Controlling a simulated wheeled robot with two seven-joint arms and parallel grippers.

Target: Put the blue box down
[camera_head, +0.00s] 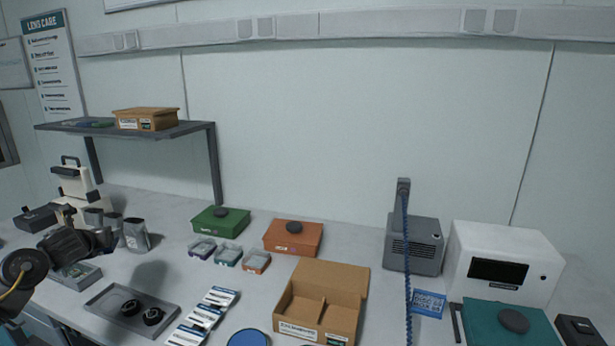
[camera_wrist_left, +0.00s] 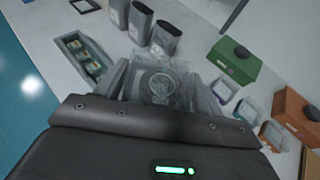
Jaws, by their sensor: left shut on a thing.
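My left gripper (camera_head: 108,241) reaches in from the left above the table. In the left wrist view the left gripper (camera_wrist_left: 158,85) is shut on a pale, see-through grey thing with a round mark (camera_wrist_left: 160,84); no blue shows on it, and its full shape is unclear. Three small open boxes stand in a row: one with a blue-purple rim (camera_head: 202,249), one teal (camera_head: 228,256) and one orange (camera_head: 257,262). The blue-purple one also shows in the left wrist view (camera_wrist_left: 223,90), apart from the gripper. My right gripper is not in view.
Grey pouches (camera_head: 136,235) stand close to the left gripper. A green box (camera_head: 221,219), an orange box (camera_head: 293,237), an open cardboard box (camera_head: 338,322) and a dark tray (camera_head: 102,304) with two black round parts surround the small boxes. Bare table lies left of the small boxes.

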